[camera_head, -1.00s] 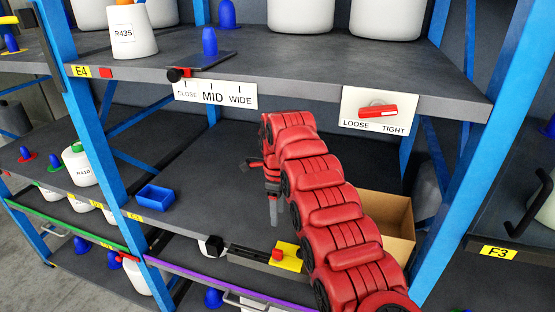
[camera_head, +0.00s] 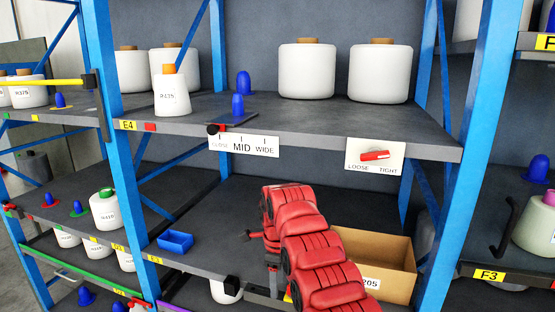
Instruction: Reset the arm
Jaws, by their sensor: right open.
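My red right arm (camera_head: 315,255) rises from the bottom of the head view and reaches toward the lower shelf. Its right gripper (camera_head: 273,285) hangs down at the left of the arm, near the shelf's front edge. It is open, with nothing seen between its small, partly hidden fingers. My left gripper is not in view.
A cardboard box (camera_head: 395,252) stands on the shelf right of my arm, partly hidden by it. A blue tray (camera_head: 175,242) lies to the left. The upper shelf (camera_head: 330,118) holds white bobbins (camera_head: 306,72). Blue posts (camera_head: 458,190) flank the bay.

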